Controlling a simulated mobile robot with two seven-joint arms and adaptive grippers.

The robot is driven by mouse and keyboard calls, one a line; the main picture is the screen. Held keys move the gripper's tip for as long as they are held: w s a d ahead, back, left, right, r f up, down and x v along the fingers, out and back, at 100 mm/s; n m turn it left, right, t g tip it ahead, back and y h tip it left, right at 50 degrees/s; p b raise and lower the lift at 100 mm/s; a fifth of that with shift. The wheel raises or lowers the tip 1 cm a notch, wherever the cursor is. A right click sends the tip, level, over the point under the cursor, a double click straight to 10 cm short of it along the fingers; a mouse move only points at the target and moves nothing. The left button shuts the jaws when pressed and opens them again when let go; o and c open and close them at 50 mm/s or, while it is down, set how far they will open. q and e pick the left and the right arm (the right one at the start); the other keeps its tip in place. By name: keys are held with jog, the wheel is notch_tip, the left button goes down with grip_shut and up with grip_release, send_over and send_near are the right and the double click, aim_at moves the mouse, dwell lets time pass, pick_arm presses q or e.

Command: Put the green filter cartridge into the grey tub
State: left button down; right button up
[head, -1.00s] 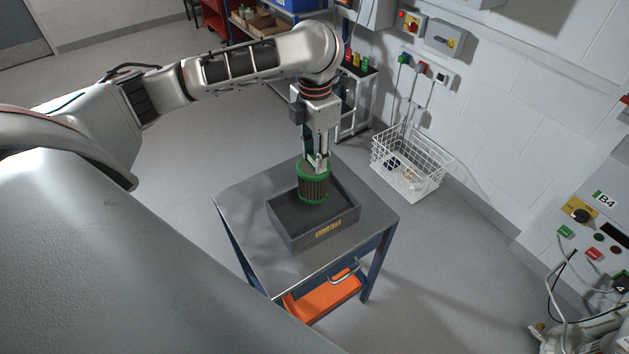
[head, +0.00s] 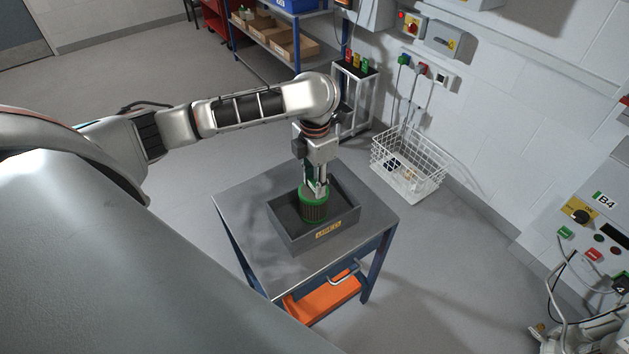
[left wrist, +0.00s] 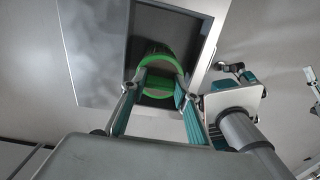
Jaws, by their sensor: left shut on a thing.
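The green filter cartridge (head: 313,206) is upright, with green end rings and a dark pleated side. My left gripper (head: 314,189) is shut on its top ring and holds it inside the grey tub (head: 318,238). Whether its bottom touches the tub floor I cannot tell. The tub stands on the metal table. In the left wrist view the cartridge (left wrist: 158,66) is between the fingers of my left gripper (left wrist: 159,82), within the walls of the tub (left wrist: 211,42).
The grey-topped table (head: 240,225) has bare surface around the tub. An orange shelf or drawer (head: 322,298) is below it.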

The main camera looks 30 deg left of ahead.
pick_arm(q)
jog(key=c, duration=1.5)
grip_release()
jog(key=shift+f, duration=0.1)
notch_tip(320, 180, up, 12)
jog(key=shift+r, duration=0.15)
